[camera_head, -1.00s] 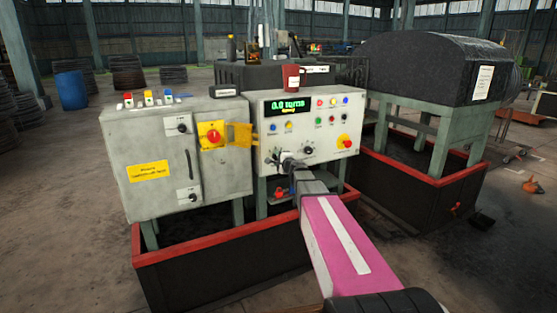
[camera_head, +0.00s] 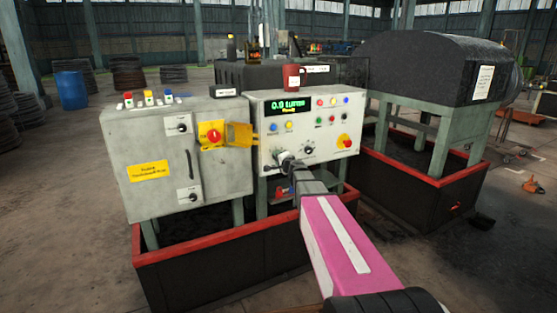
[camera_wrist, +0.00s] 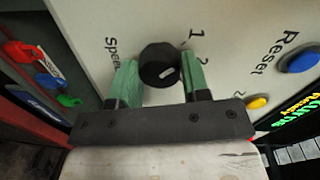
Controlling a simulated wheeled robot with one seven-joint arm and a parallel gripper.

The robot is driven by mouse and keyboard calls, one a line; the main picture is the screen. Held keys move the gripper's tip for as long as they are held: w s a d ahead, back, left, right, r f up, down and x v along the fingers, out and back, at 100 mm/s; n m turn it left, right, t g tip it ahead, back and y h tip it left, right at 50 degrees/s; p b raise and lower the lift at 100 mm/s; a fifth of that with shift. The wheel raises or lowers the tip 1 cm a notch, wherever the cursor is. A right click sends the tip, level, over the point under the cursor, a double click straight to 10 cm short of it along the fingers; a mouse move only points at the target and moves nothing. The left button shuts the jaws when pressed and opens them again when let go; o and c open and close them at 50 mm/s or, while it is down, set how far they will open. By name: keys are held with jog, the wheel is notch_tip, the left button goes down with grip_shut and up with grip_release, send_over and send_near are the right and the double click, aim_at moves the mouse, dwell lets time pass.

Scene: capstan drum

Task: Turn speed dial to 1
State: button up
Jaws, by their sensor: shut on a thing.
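The speed dial (camera_wrist: 159,62) is a round black knob on the pale panel, with the word "Speed" on one side and the numbers 1 and 2 on the other. A short white mark on the knob lies on the side nearest my gripper and does not line up with the 1. My gripper (camera_wrist: 160,75) has its green fingers on both sides of the knob and is shut on it. In the head view my gripper (camera_head: 285,160) is at the lower left of the control panel (camera_head: 330,112), hiding most of the dial.
Another black dial (camera_head: 309,150) sits just right of my gripper. The panel display (camera_head: 288,106) reads 0.0 turns. A red emergency button (camera_head: 345,141) is at the panel's right. A grey cabinet (camera_head: 150,205) with a yellow-backed red switch (camera_head: 213,136) stands at left.

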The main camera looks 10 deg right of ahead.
jog(key=o, duration=0.9)
jog(key=v, duration=1)
jog(key=shift+s+d, duration=0.1)
jog(key=shift+s, duration=0.3)
